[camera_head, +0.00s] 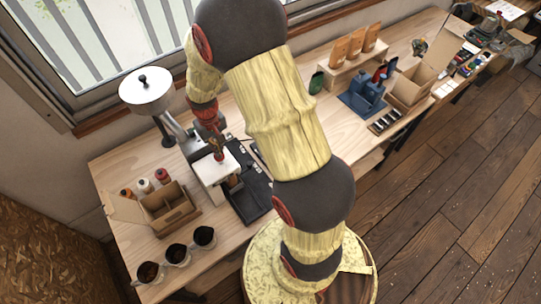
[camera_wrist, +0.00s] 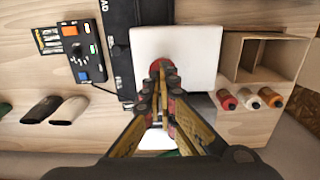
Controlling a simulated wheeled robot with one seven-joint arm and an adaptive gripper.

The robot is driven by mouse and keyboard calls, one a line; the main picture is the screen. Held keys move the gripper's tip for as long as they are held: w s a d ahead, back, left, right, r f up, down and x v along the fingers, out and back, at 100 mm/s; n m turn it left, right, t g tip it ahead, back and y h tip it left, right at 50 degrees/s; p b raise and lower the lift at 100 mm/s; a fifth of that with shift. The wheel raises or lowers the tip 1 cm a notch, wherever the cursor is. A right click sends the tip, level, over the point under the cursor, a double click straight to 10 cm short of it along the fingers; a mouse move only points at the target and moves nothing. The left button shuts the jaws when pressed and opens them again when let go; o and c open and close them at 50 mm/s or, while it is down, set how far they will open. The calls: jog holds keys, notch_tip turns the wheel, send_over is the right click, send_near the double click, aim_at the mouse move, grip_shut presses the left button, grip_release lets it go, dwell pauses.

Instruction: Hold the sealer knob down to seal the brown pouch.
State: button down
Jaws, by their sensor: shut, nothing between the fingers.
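The sealer has a white top block (camera_head: 212,168), which also shows from above in the wrist view (camera_wrist: 203,52). The round red sealer knob (camera_wrist: 164,66) shows beyond my fingertips near the middle of the white block. My gripper (camera_head: 218,156) points down over the block; in the wrist view its fingers (camera_wrist: 160,88) are shut, with nothing held, and overlap the knob. I cannot tell if they touch it. A small brown patch (camera_head: 234,183) shows under the block's right side; I cannot tell surely whether it is the brown pouch.
An open cardboard box (camera_head: 168,208) stands left of the sealer, with several bottles (camera_head: 145,186) behind it. Cups (camera_head: 176,253) line the front left. A control panel (camera_wrist: 75,50) lies beside the sealer's black base (camera_head: 248,188). Orange-brown pouches (camera_head: 356,42) stand on a wooden riser.

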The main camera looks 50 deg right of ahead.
jog(key=shift+f+b, duration=0.85)
jog(key=shift+f, duration=0.7)
dwell(0.9)
jog(key=shift+r, duration=0.1)
jog(key=shift+r+p, duration=1.65)
jog(key=shift+r, duration=1.3)
